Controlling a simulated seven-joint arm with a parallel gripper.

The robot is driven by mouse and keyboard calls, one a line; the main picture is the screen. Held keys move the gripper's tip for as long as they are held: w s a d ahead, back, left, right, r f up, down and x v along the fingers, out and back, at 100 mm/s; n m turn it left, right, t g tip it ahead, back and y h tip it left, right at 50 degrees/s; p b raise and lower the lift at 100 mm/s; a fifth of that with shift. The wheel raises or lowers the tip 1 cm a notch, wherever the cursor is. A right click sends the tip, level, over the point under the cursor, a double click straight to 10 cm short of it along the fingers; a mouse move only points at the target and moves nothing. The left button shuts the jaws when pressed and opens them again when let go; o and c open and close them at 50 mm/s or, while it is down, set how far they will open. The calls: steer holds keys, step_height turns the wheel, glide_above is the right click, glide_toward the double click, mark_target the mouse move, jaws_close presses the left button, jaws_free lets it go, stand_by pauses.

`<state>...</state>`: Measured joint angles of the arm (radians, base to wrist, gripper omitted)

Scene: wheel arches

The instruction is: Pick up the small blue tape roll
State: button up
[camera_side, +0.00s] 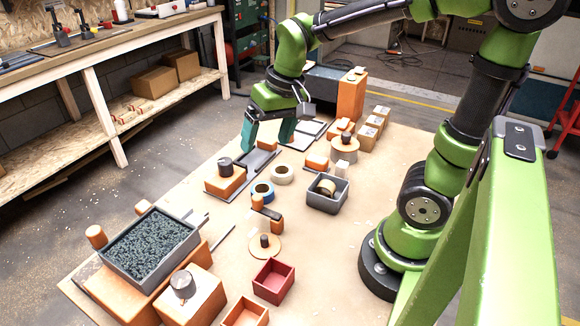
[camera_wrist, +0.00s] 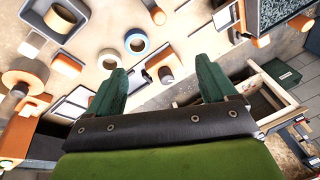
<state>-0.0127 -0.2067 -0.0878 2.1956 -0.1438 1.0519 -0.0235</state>
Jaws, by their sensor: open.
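The small blue tape roll (camera_side: 262,197) lies flat on the table in the side view, just left of a cream tape roll (camera_side: 282,176). In the wrist view the blue roll (camera_wrist: 137,52) is ahead of the fingers, a little left of the middle, with the cream roll (camera_wrist: 107,55) beside it. My gripper (camera_side: 268,138) is open and empty, above the far part of the table, behind the blue roll. Its two green fingers (camera_wrist: 161,72) are spread apart in the wrist view, and the blue roll is not between them.
A grey bin (camera_side: 327,208) holding a roll stands right of the blue roll. An orange block (camera_side: 225,186) with a dark cylinder stands to its left. Orange pieces (camera_side: 268,213) and a wooden disc (camera_side: 266,253) lie nearer the camera. Bare tabletop (camera_side: 350,262) shows at right.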

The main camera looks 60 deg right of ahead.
steer(key=w+d+f+g+h, duration=0.1)
steer(key=w+d+f+g, duration=0.2)
steer(key=w+d, duration=0.25)
glide_above(262, 185)
steer(key=s+a, duration=0.1)
step_height(262, 185, down, 11)
steer(key=shift+s+a+r, duration=0.1)
steer(key=shift+s, duration=0.05)
steer(key=shift+w+f, duration=0.2)
steer(key=shift+f, duration=2.5)
steer(key=shift+c, duration=0.3)
